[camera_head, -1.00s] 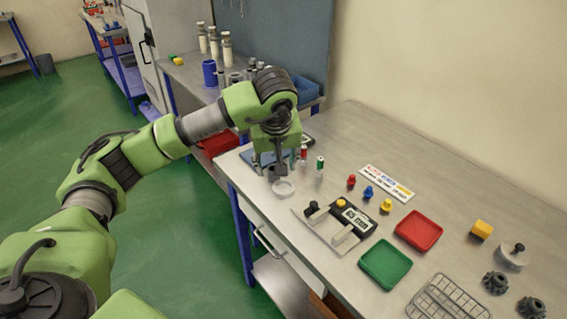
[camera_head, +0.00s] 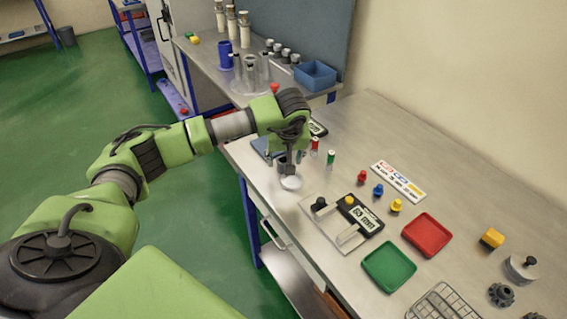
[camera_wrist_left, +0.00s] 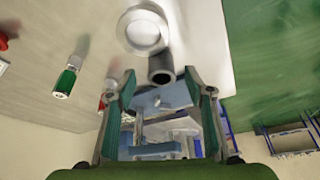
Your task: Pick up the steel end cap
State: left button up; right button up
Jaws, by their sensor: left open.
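A dark grey metal cylinder with an open round end (camera_wrist_left: 161,69), which looks like the steel end cap, shows in the left wrist view. It lies between and just past the fingertips of my left gripper (camera_wrist_left: 160,84), which is open with a finger on each side. I cannot tell whether either finger touches it. In the head view my left gripper (camera_head: 286,158) is low over the table's far left corner and mostly hides this piece. A pale round dish (camera_head: 291,183) is right beside it; it also shows in the left wrist view (camera_wrist_left: 143,30).
Red-topped (camera_head: 314,145) and green-topped (camera_head: 331,159) vials stand close to the right of the gripper. A gauge board (camera_head: 330,235), a green tray (camera_head: 389,266) and a red tray (camera_head: 426,234) are nearer. The table's left edge is close.

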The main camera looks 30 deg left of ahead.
aim_at(284, 161)
pick_arm(q)
jog(key=p+x, duration=0.1)
jog(key=x, duration=0.2)
jog(key=shift+w+a+f, duration=0.1)
jog(key=shift+a, duration=0.15)
jog(key=shift+f, duration=0.15)
grip_shut()
pick_arm(e)
jog(key=shift+s+r, duration=0.55)
jog(key=shift+r, duration=0.25)
pick_arm(q)
jog(key=shift+w, duration=0.1)
pick_arm(e)
jog(key=shift+w+f, duration=0.1)
jog(key=shift+f, duration=0.05)
